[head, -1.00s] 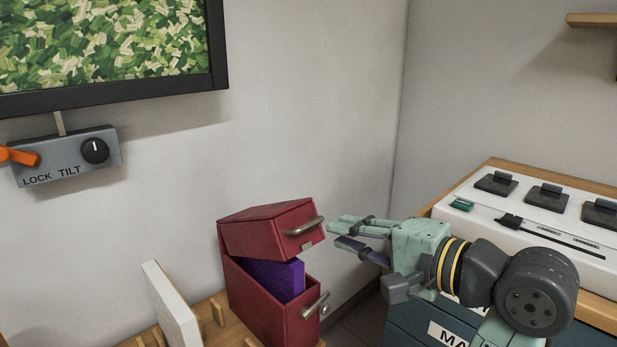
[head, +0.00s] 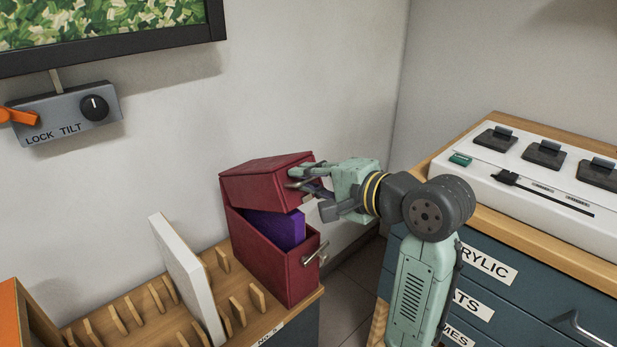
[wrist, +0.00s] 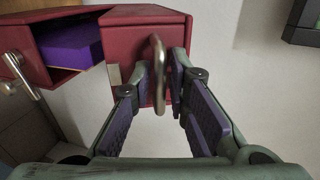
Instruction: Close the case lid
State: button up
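The dark red case (head: 277,268) stands on a wooden bench, with its box-like lid (head: 258,187) raised and tilted open. A purple object (head: 275,229) shows inside the case through the gap. The lid's metal handle (wrist: 158,75) is on its front face. My gripper (head: 300,180) is at that handle. In the wrist view, its two fingers stand one on each side of the handle, with a small gap visible, so it looks open around it. The fingertips are partly hidden in the head view.
A metal latch or handle (head: 316,254) sticks out from the case front. A white panel (head: 186,275) stands in a wooden slotted rack (head: 150,302) to the left. A blue drawer cabinet (head: 520,285) with a white control panel (head: 540,175) stands at the right. The wall is close behind the case.

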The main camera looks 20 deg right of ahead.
jog(key=shift+w, duration=0.1)
jog(key=shift+c, duration=0.5)
grip_shut()
jog(key=shift+f, duration=0.1)
